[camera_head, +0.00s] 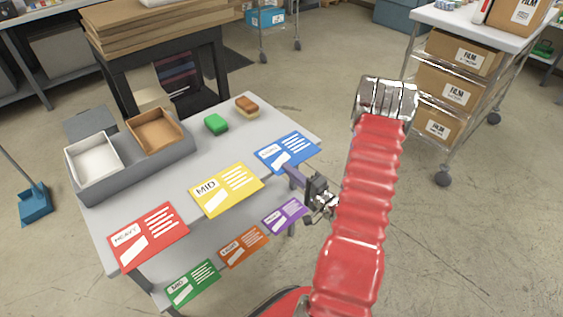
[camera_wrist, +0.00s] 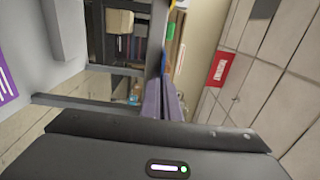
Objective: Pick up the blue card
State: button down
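The blue card (camera_head: 287,150) lies on the grey table top, at its right front edge, with white print on it. My gripper (camera_head: 290,171) is at the near edge of this card, with its fingertips pointing at the card and overlapping its edge in the picture. In the wrist view, the two grey-purple fingers (camera_wrist: 167,98) stand close together with a thin strip of blue near their tips. Whether they are clamped on the card or just around its edge cannot be told.
A yellow card (camera_head: 226,190) and a red card (camera_head: 148,236) lie along the same table edge (camera_head: 190,218). Purple (camera_head: 285,215), orange (camera_head: 243,246) and green (camera_head: 193,283) cards are lower down. A grey tray (camera_head: 135,175) stands behind. A cart (camera_head: 477,25) is at right.

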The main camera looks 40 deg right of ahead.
notch_tip(320, 180, up, 10)
dwell(0.9)
dwell(0.5)
